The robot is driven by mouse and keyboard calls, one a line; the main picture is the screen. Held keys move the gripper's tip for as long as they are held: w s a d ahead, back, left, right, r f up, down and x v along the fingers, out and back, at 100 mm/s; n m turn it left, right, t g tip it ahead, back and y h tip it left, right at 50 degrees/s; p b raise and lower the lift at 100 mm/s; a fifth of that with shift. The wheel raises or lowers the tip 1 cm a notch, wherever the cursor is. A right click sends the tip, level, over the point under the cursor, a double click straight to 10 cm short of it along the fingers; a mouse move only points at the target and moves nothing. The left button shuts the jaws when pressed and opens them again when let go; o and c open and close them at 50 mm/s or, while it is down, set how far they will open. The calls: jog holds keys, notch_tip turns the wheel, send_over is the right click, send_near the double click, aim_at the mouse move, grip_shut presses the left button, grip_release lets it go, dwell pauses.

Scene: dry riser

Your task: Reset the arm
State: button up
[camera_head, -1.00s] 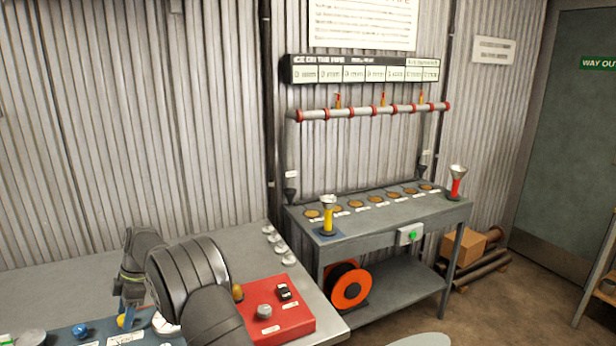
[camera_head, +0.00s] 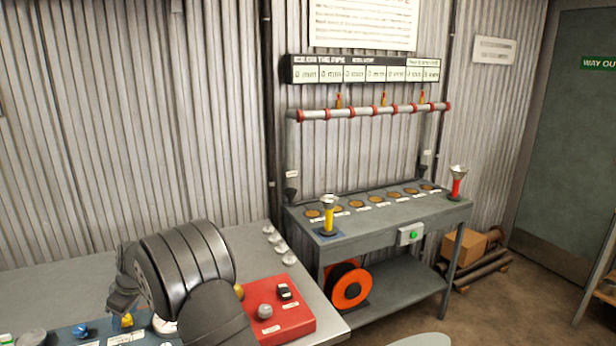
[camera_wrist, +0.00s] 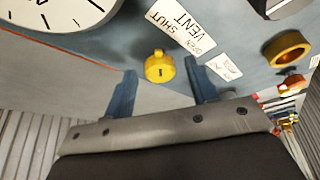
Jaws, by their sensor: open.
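My gripper (camera_wrist: 162,72) shows in the wrist view with its two blue fingers apart and nothing held between them. A yellow knob (camera_wrist: 159,66) on the blue-grey panel lies in line with the gap between the fingertips; I cannot tell how far beyond them it is. The knob also shows in the head view (camera_head: 127,321), at lower left. A label beside it reads VENT, with SHUT and OPEN. In the head view my dark, ribbed arm hangs over the bench, and the fingers cannot be made out there.
A white dial (camera_wrist: 62,14) and a brass ring (camera_wrist: 290,49) flank the knob. A red box (camera_head: 277,308) with controls sits on the grey bench (camera_head: 70,280). The workbench (camera_head: 375,227) with yellow and red funnel-topped stands is at right, under a pipe (camera_head: 370,111).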

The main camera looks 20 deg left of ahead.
jog(key=shift+s+m+t, duration=0.1)
jog(key=shift+m+t, duration=0.4)
jog(key=shift+m, duration=0.6)
jog(key=shift+v, duration=1)
jog(key=shift+o, duration=0.2)
jog(key=o, duration=1)
jog(key=w+d+r+n+t+h, duration=0.1)
jog(key=w+d+r+n+h, duration=0.2)
jog(key=d+r, duration=0.7)
jog(key=w+d+r+n+h, duration=0.1)
jog(key=w+d+r+n, duration=0.4)
jog(key=d, duration=0.8)
jog(key=shift+n+h, duration=0.3)
jog(key=shift+n, duration=0.1)
jog(key=f, duration=0.5)
jog(key=d+f, duration=0.1)
jog(key=f, duration=0.2)
jog(key=shift+w+d+f, duration=0.1)
jog(key=shift+w+f, duration=0.05)
